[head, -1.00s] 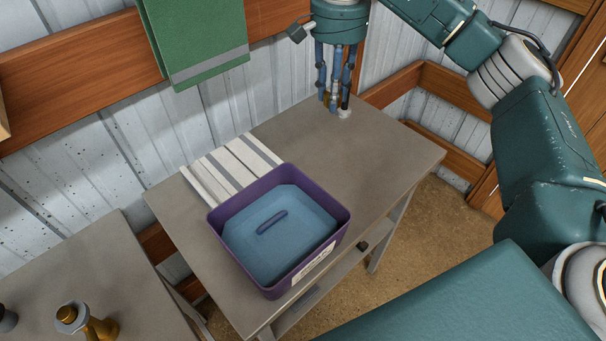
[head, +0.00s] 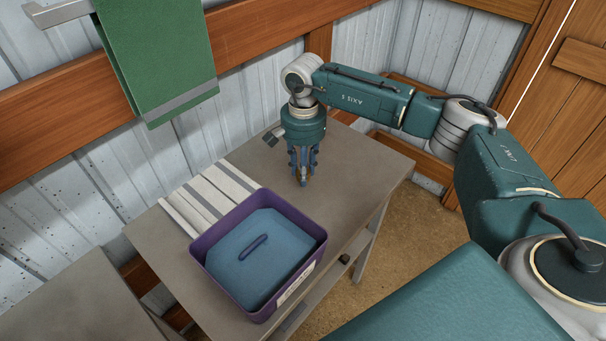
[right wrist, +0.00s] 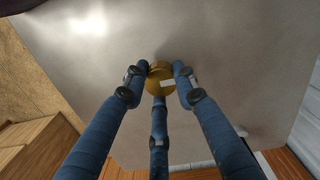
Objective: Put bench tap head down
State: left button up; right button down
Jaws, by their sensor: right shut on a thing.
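The bench (head: 350,165) is a grey-brown table below the corrugated wall. My right gripper (head: 302,180) points down over its far part, behind and right of the purple bin. In the right wrist view, the three blue fingers of my right gripper (right wrist: 160,82) are shut around a brass-coloured round piece, the tap head (right wrist: 160,70). A pale patch shows on the tap head's side. In the head view the fingers mostly hide it. Its end is close to the bench top, but I cannot tell whether it touches. My left gripper is not in view.
A purple bin (head: 317,246) with a blue lid-like insert (head: 285,255) stands on the near part of the bench. A striped cloth (head: 210,200) lies behind it. A green towel (head: 160,60) hangs on the wall. Bare bench top surrounds my gripper.

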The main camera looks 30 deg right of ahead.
jog(key=shift+f, duration=1.3)
jog(key=shift+f, duration=0.1)
jog(key=shift+f, duration=0.15)
jog(key=c, duration=1.4)
grip_release()
jog(key=shift+r, duration=0.2)
